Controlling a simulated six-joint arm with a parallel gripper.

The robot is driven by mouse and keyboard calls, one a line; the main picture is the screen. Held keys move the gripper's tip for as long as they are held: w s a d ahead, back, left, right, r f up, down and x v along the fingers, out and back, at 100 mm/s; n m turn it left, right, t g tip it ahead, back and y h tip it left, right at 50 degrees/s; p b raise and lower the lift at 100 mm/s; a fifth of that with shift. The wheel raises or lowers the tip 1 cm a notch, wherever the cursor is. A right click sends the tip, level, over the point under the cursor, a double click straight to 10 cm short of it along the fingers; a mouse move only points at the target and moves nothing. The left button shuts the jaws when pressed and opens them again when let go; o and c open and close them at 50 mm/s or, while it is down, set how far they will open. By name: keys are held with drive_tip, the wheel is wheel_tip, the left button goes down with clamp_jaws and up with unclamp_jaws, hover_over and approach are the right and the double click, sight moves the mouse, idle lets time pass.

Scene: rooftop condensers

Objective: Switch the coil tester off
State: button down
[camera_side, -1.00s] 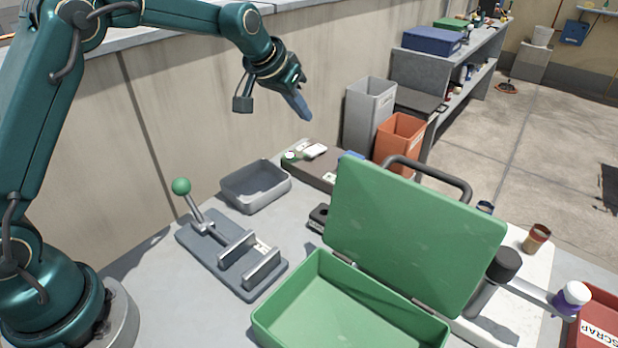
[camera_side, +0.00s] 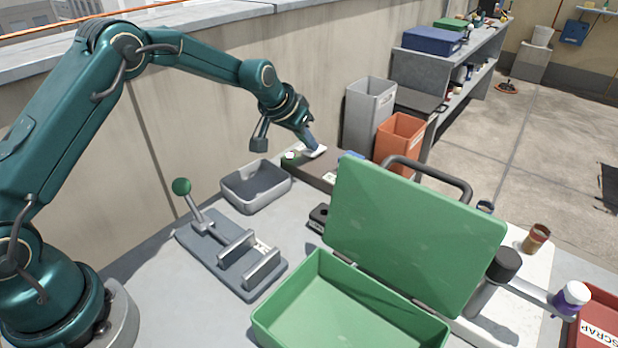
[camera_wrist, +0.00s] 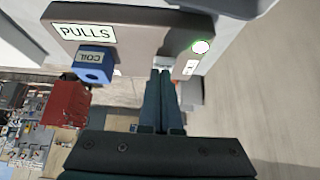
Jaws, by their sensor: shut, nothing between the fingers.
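The coil tester is a long brown-grey box (camera_side: 318,174) at the back of the bench. A small white plate with marks (camera_wrist: 190,67) sits below the lamp. My gripper (camera_side: 311,146) is shut and empty, its tips down at the white switch part (camera_side: 318,153) on the box. In the wrist view the fingertips (camera_wrist: 163,72) partly cover this part; I cannot tell whether they touch it.
The open green case (camera_side: 415,230) stands in front, its lid hiding the tester's right end. A grey tray (camera_side: 256,196) and a lever clamp (camera_side: 225,255) lie nearer my base. Grey (camera_side: 368,115) and orange (camera_side: 400,138) bins stand behind the tester. The wall runs close behind.

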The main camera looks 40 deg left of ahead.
drive_tip(key=shift+s+f, duration=0.25)
drive_tip(key=shift+f, duration=0.2)
drive_tip(key=shift+r, duration=0.1)
drive_tip(key=shift+r, duration=0.75)
drive_tip(key=shift+r, duration=0.45)
drive_tip(key=r, duration=0.3)
drive_tip(key=shift+s, duration=0.25)
drive_tip(key=s+r, duration=0.5)
drive_tip(key=s, duration=0.3)
drive_tip(key=shift+s+r, duration=0.15)
drive_tip(key=shift+r, duration=0.25)
